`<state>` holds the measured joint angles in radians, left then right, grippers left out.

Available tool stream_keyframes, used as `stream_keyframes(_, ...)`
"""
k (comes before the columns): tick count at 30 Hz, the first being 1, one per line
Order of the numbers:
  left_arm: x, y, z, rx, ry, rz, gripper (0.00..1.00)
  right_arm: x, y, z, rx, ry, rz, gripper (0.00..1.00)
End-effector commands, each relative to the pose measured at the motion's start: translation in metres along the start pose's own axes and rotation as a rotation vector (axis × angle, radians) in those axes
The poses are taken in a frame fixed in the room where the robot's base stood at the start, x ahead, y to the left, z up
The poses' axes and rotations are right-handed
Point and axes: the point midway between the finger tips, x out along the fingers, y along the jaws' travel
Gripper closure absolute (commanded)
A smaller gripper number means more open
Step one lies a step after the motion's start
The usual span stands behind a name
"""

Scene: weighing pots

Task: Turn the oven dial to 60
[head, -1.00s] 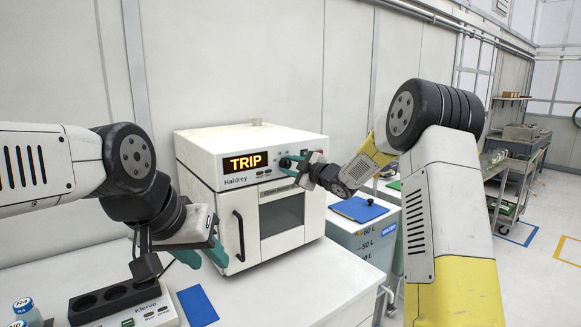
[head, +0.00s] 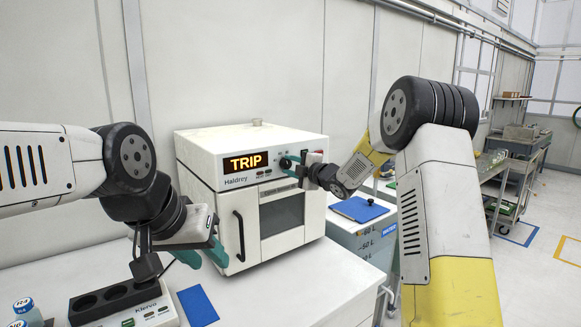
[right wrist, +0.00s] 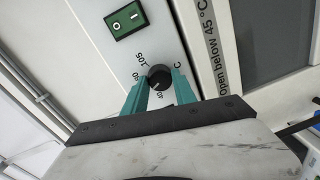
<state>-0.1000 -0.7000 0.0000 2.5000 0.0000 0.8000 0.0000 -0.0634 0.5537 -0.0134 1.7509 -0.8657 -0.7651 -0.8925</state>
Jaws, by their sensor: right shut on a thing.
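The white oven (head: 215,190) stands on the bench with its door closed, and its display (head: 245,162) reads TRIP in orange. Its black round dial (right wrist: 159,77) is on the front panel, with small printed numbers around it; 105 is readable. I cannot clearly tell where its pointer stands. My right gripper (head: 291,165) is at the dial, with its teal fingers on either side of it in the right wrist view (right wrist: 160,90), shut on it. My left gripper (head: 204,254) is open and empty, in front of the oven's left side and above the bench.
A green rocker switch (right wrist: 126,20) sits on the panel near the dial. The oven door handle (head: 239,236) is at the door's left.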

Motion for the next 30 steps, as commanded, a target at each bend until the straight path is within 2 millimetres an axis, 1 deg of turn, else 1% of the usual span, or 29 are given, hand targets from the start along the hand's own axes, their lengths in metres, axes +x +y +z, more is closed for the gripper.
stream_keyframes(6, 0.0, 0.0, 0.0, 0.0, 0.0, 0.0, 0.64, 0.0, -0.001, 0.0, 0.001, 0.0, -0.003, 1.0)
stream_keyframes(7, 0.0, 0.0, 0.0, 0.0, 0.0, 0.0, 0.64, 0.0, -0.001, 0.0, 0.001, 0.0, -0.003, 0.65)
stream_keyframes(10, 0.0, 0.0, 0.0, 0.0, 0.0, 0.0, 0.64, 0.0, -0.001, 0.0, 0.001, 0.0, -0.002, 0.46)
stream_keyframes(19, 0.0, 0.0, 0.0, 0.0, 0.0, 0.0, 0.64, 0.0, -0.001, 0.0, 0.002, 0.0, -0.001, 0.45)
stream_keyframes(21, 0.0, 0.0, 0.0, 0.0, 0.0, 0.0, 0.64, -0.004, 0.0, 0.0, 0.001, -0.001, -0.001, 0.45)
stream_keyframes(23, 0.0, 0.0, 0.0, 0.0, 0.0, 0.0, 0.64, -0.01, 0.0, 0.001, 0.001, -0.001, -0.001, 0.45)
stream_keyframes(30, 0.0, 0.0, 0.0, 0.0, 0.0, 0.0, 0.64, -0.051, 0.0, 0.001, 0.002, -0.002, -0.001, 0.45)
